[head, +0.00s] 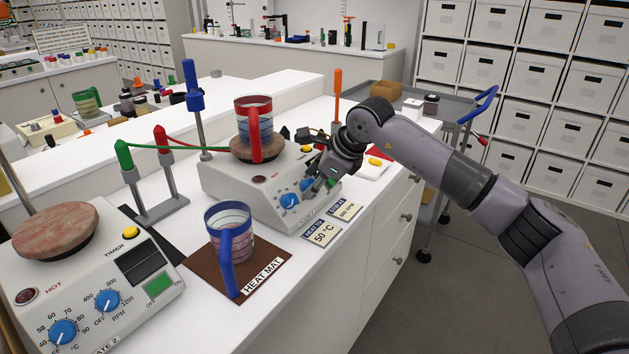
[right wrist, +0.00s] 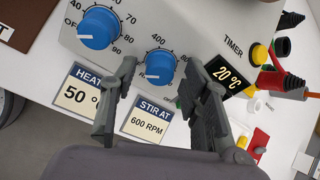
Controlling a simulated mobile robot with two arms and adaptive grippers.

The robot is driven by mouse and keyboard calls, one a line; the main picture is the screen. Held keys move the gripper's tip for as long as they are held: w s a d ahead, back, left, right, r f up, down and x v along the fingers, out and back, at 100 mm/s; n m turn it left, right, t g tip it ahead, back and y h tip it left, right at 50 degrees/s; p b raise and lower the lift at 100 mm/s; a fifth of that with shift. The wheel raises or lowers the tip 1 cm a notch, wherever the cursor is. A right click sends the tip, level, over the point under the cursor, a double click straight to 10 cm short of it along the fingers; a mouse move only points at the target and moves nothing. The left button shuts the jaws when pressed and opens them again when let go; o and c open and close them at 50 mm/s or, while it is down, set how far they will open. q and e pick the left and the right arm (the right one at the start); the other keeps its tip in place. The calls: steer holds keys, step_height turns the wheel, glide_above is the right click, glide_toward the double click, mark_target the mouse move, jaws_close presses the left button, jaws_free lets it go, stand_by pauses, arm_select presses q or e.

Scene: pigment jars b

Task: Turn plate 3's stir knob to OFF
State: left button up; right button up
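The hot plate (head: 240,198) behind the heat mat has two blue knobs; its number is not readable. Its stir knob (right wrist: 160,67) lies under the numbers 400 and 800 in the right wrist view. The knob's white mark points left in that view; the label there is hidden. My right gripper (right wrist: 162,76) is open, with one finger on each side of the stir knob. I cannot tell whether the fingers touch it. In the head view my right gripper (head: 318,182) is at the plate's front right. My left gripper is not in view.
The heat knob (right wrist: 98,27) is close beside the stir knob. Cards reading 50 °C (head: 322,233) and 600 RPM (right wrist: 147,122) lie in front. A red mug (head: 254,122) stands on the plate; a blue-handled mug (head: 230,237) stands on the heat mat (head: 275,258). Plate 2 (head: 80,285) is front left.

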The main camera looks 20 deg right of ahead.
steer(key=shift+r, duration=0.2)
steer(key=v, duration=1.1)
steer(key=shift+s+r, duration=0.25)
steer(key=shift+d, duration=0.15)
steer(key=shift+f, duration=0.1)
